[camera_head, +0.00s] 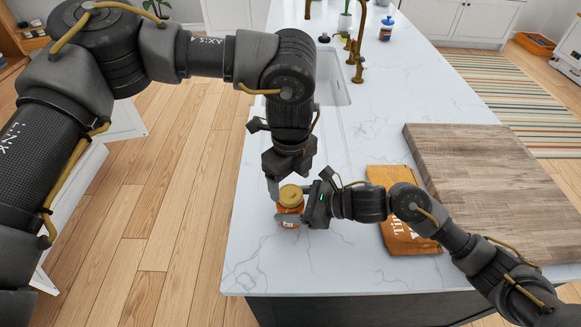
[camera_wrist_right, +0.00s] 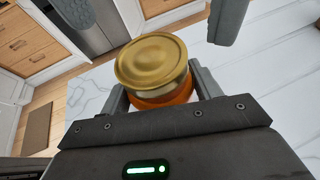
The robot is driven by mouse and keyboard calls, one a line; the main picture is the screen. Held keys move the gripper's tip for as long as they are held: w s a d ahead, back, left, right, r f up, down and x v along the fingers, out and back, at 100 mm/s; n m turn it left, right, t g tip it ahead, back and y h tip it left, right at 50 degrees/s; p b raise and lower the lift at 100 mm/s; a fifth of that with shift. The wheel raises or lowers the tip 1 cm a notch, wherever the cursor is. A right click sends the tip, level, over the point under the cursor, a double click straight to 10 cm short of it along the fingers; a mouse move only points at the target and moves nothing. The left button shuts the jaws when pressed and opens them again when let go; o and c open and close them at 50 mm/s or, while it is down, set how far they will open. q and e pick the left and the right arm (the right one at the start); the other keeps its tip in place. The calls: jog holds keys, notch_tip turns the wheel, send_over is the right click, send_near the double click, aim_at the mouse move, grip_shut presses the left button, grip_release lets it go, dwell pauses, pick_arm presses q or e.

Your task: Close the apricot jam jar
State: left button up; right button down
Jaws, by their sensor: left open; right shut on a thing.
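The apricot jam jar (camera_head: 290,218) is an orange jar with a label, near the left edge of the white counter. Its gold lid (camera_head: 291,195) is on top. In the right wrist view the lid (camera_wrist_right: 152,60) looks slightly tilted and off-centre, with a pale neck band below it and the orange body (camera_wrist_right: 165,100) lower down. My right gripper (camera_head: 306,211) is shut on the jar body from the right. My left gripper (camera_head: 286,180) points down just above the lid, open; its two fingers show apart at the top of the right wrist view. Contact with the lid cannot be told.
An orange packet (camera_head: 405,235) lies right of the jar, partly behind my right arm. A wooden board (camera_head: 490,180) covers the counter's right side. A sink (camera_head: 335,90) with a brass tap (camera_head: 359,50) and a blue bottle (camera_head: 387,28) are farther back.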

aim_at(290, 193)
pick_arm(q)
jog(key=shift+f, duration=1.85)
jog(key=c, duration=1)
jog(key=m, duration=0.3)
jog(key=shift+c, duration=0.2)
jog(key=o, duration=1.1)
